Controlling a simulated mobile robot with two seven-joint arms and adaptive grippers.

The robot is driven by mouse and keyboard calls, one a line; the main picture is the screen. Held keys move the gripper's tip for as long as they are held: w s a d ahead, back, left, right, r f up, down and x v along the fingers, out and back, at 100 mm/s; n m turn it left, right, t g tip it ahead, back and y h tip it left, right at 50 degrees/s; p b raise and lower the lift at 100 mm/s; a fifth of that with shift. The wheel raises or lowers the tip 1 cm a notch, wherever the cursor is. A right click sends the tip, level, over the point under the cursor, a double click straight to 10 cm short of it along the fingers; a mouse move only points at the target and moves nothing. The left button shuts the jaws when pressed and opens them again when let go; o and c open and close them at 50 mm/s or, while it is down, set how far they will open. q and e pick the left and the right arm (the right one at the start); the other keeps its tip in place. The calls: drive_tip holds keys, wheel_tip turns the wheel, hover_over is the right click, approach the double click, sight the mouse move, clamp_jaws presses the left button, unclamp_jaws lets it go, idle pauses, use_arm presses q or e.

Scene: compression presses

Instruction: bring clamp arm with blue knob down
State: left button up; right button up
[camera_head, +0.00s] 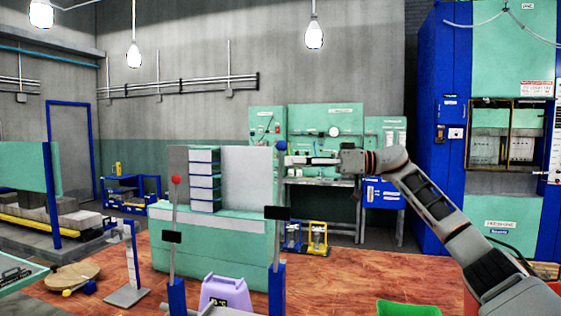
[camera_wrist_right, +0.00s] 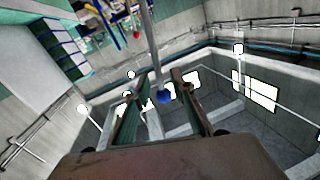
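The blue knob (camera_head: 281,146) tops a thin upright clamp arm (camera_head: 278,186) with a dark block on it, rising from a blue post at the front of the table. My right gripper (camera_head: 296,160) comes in from the right, its fingertips close beside the knob and slightly lower in the head view. In the right wrist view the two fingers of the gripper (camera_wrist_right: 160,75) are apart, and the blue knob (camera_wrist_right: 164,97) shows between them with gaps on both sides. I cannot tell whether it is touched. My left gripper is not in view.
A second upright clamp arm with a red knob (camera_head: 176,180) stands to the left. A purple block (camera_head: 226,291) sits between the two posts. A green box (camera_head: 211,243) with stacked drawers (camera_head: 205,180) stands behind.

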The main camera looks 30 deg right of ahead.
sight(280, 180)
drive_tip(key=x, duration=0.3)
drive_tip(key=shift+w+a, duration=0.15)
drive_tip(key=shift+w, duration=0.1)
drive_tip(key=shift+w+a, duration=0.2)
drive_tip(key=shift+a, duration=0.05)
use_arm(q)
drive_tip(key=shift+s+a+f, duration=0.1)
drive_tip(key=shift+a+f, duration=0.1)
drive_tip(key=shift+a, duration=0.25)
use_arm(e)
clamp_jaws()
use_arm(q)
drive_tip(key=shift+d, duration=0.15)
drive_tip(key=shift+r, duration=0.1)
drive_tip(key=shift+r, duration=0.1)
use_arm(e)
drive_tip(key=shift+s, duration=0.1)
